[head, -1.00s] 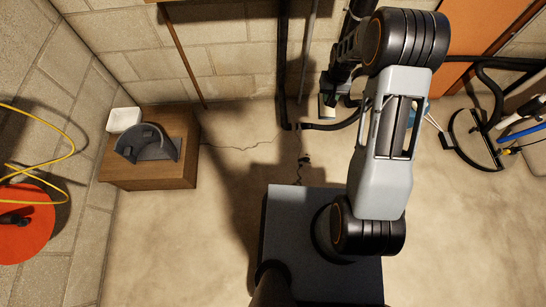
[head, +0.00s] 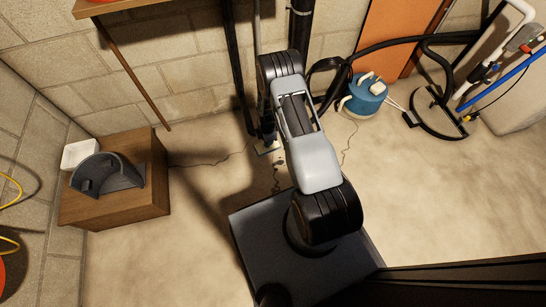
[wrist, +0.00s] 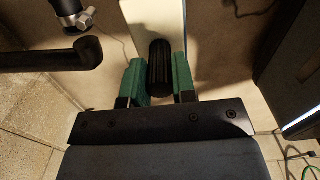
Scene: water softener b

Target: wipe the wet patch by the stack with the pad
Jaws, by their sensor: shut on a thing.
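My gripper (wrist: 159,72) has green fingers shut on the black handle (wrist: 159,65) of the pad. The pad's pale plate (wrist: 152,14) shows beyond the fingers in the wrist view. In the head view only a pale edge of the pad (head: 268,151) shows, low by the floor beyond my arm. A black vertical pipe (head: 240,75), probably the stack, stands against the wall just left of it. Dark marks (head: 278,180) lie on the floor near the pad; I cannot tell whether they are the wet patch. My arm hides part of this floor.
A bent black pipe (wrist: 45,55) is close at the left in the wrist view. A blue tank (head: 365,98) and black hose (head: 430,45) stand to the right. A wooden box (head: 150,175) with a grey holder (head: 108,178) is at left. Floor between box and pipes is clear.

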